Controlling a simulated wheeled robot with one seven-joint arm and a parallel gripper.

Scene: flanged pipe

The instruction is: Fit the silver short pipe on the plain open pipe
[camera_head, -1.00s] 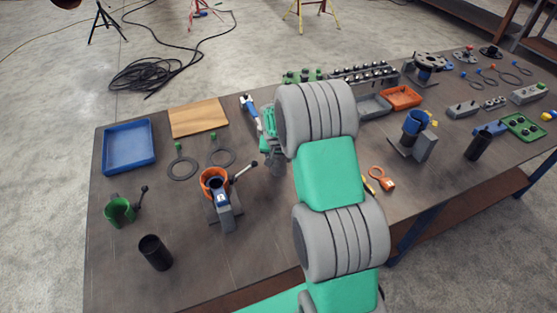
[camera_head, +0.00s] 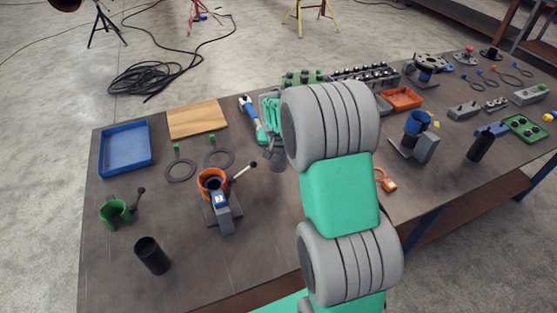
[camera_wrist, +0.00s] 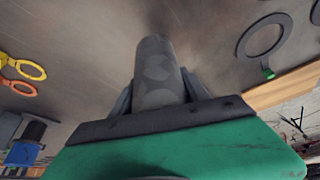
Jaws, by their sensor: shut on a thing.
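The silver short pipe (camera_wrist: 158,72) is in my gripper (camera_wrist: 160,95), whose fingers close on it from both sides in the wrist view. Its free end points away from the camera. In the head view the pipe (camera_head: 278,159) shows as a small grey piece below my green gripper body (camera_head: 270,112), above the table and right of the orange clamp. A plain, dark, open pipe (camera_head: 152,256) stands upright at the table's front left, apart from my gripper. My arm hides part of the table's middle.
The orange clamp (camera_head: 212,183) with a lever stands between the held pipe and the dark pipe. A green clamp (camera_head: 116,212), blue tray (camera_head: 125,170), wooden board (camera_head: 197,118) and flat rings (camera_head: 181,170) lie at left. A blue-topped stand (camera_head: 417,123) is at right.

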